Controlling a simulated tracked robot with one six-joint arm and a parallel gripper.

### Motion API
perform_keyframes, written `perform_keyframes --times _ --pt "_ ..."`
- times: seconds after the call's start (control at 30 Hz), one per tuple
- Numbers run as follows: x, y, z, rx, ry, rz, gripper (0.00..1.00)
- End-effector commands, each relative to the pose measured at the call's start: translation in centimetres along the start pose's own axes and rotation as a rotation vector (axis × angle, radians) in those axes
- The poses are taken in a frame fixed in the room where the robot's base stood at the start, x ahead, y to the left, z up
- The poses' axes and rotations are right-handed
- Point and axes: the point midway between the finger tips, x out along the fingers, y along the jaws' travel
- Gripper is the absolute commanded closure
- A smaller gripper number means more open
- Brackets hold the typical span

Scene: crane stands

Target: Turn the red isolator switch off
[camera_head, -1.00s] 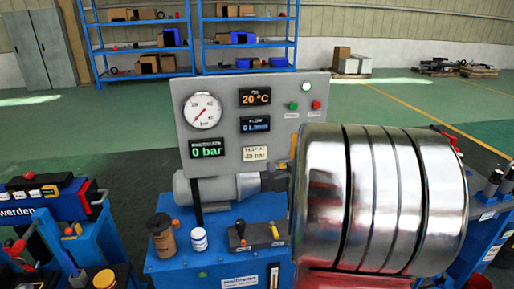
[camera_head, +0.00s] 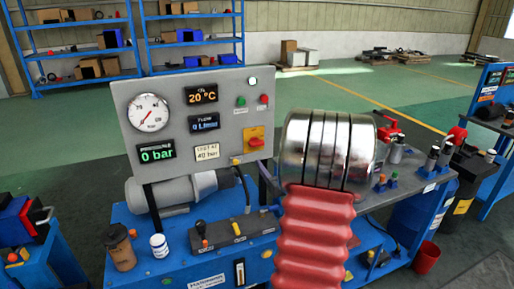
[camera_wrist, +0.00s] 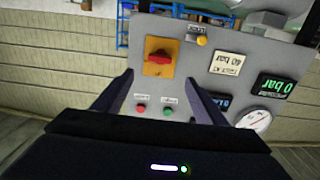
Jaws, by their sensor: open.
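The red isolator switch (camera_head: 256,142) is a red handle on an orange-yellow plate (camera_head: 254,133), at the lower right of the grey gauge panel (camera_head: 190,110). In the wrist view the panel shows upside down, and the red handle (camera_wrist: 162,57) lies roughly crosswise on its plate (camera_wrist: 158,70). My gripper (camera_wrist: 160,77) is open and empty, with its two dark fingers framing the plate from either side in the picture. The fingers appear apart from the switch; the exact gap cannot be told. In the head view my arm hides the gripper.
A green and a red button (camera_head: 264,99) sit above the switch, and a yellow knob (camera_wrist: 202,40) is near it. The blue bench (camera_head: 130,260) below carries a motor (camera_head: 165,192), a brown jar (camera_head: 119,247) and a white jar (camera_head: 159,246). A grey worktop stands at right.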

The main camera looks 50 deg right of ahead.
Motion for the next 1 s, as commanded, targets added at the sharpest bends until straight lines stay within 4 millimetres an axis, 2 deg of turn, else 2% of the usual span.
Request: perform_keyframes --times 0.17,0.8,1.0 --pt "1.4 0.0 0.0 0.000 -0.001 -0.001 0.34" --pt "10.9 -0.1 0.1 0.001 -0.001 -0.001 0.34" --pt "13.0 0.0 0.1 0.000 -0.002 0.000 0.34"
